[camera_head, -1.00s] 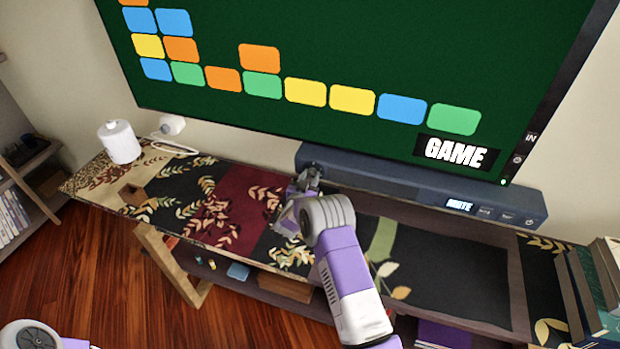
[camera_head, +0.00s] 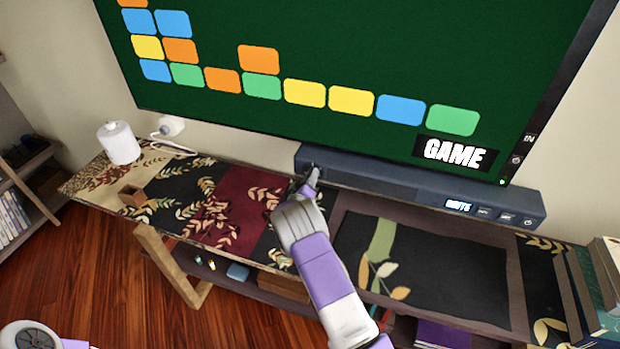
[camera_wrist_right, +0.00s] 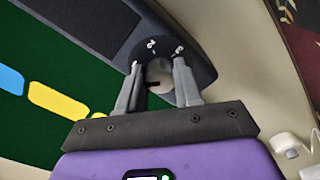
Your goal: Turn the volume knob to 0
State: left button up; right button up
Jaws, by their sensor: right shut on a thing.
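The soundbar (camera_head: 400,187) is a long dark bar below the television. Its small display (camera_head: 459,205) glows and seems to read "MUTE". My right gripper (camera_head: 312,175) is at the bar's left end and hides the volume knob in the head view. In the right wrist view, the round grey knob (camera_wrist_right: 158,74) sits on the end of the soundbar (camera_wrist_right: 95,20), with small white marks beside it. The right gripper (camera_wrist_right: 157,70) has one finger on each side of the knob and is shut on it. My left gripper is out of view.
The television (camera_head: 330,60) hangs just above the soundbar. Books (camera_head: 595,290) stand at far right.

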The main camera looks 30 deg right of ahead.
jog(key=shift+n, duration=4)
jog(key=o, duration=1)
jog(key=shift+o, duration=0.2)
jog(key=p+v, duration=0.1)
jog(key=v, duration=0.6)
jog(key=shift+s+a+p, duration=0.2)
jog(key=shift+s+p, duration=0.1)
